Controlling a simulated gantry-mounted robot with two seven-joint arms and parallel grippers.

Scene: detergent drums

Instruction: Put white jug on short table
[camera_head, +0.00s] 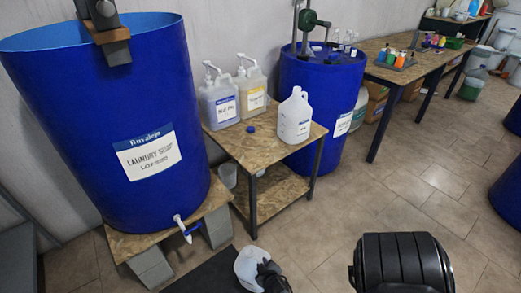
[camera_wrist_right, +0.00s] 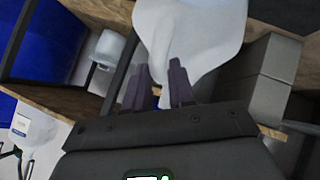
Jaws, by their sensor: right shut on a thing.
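My right gripper (camera_head: 268,274) is shut on a white jug (camera_head: 249,266), low in front of the short table at the bottom of the head view. In the right wrist view, the fingers (camera_wrist_right: 160,88) are closed at the jug's handle, and the white jug body (camera_wrist_right: 190,30) fills the top middle. The short table (camera_head: 240,149) has a wood-board top and a lower shelf. Another white jug (camera_head: 294,120) with a label stands upright on its right side. My left gripper is not in view.
Two pump bottles (camera_head: 220,103) (camera_head: 253,92) and a blue cap (camera_head: 251,130) are on the short table. Its front left top is clear. A large blue drum (camera_head: 95,110) with a tap stands left, a smaller blue drum (camera_head: 325,85) right. A long table (camera_head: 425,61) stands further right.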

